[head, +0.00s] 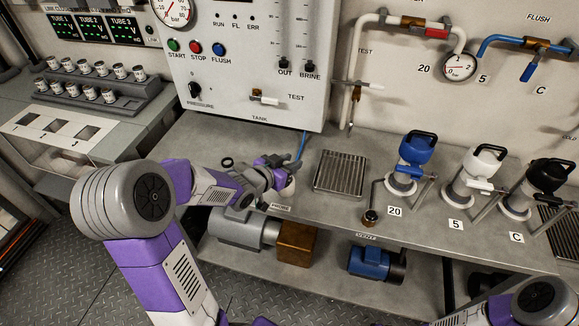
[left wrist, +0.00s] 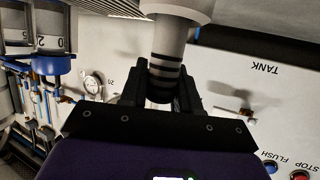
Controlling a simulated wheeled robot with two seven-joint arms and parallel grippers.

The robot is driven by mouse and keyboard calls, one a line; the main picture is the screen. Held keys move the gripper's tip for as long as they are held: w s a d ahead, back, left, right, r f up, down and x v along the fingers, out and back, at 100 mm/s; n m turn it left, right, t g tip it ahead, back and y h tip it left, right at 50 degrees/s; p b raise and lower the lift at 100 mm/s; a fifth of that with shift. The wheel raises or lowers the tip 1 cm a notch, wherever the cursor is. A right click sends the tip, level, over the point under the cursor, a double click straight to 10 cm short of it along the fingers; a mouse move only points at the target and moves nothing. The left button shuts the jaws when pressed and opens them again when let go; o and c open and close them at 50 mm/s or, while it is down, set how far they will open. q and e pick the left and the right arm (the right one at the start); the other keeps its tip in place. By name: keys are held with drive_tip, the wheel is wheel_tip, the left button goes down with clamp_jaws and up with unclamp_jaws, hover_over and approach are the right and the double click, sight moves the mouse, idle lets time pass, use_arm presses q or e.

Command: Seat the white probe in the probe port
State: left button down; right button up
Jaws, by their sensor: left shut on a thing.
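My left gripper (head: 285,174) is over the bench, beneath the tank panel. In the left wrist view the fingers (left wrist: 162,88) are shut on a pale grey-white cylinder with dark bands, the probe (left wrist: 171,42). Its far end meets a wider, light round part (left wrist: 178,7) at the top edge of that view; I cannot tell whether it is inside it or only in front of it. In the head view a small white part (head: 288,188) shows under the gripper, above a bench label (head: 280,208). The probe port is not clearly visible. My right gripper is out of view.
A metal drain grate (head: 341,173) lies right of the gripper. Blue (head: 416,150), white (head: 483,163) and black (head: 549,176) handled couplings stand further right. A blue line (head: 303,145) hangs from the panel (head: 250,60) behind the gripper. A dark ring (head: 227,162) lies left.

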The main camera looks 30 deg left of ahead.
use_arm(q)
drive_tip(key=c, duration=0.8)
unclamp_jaws()
drive_tip(key=shift+s+r, duration=0.1)
drive_tip(key=p+v, duration=0.2)
drive_tip(key=v, duration=1)
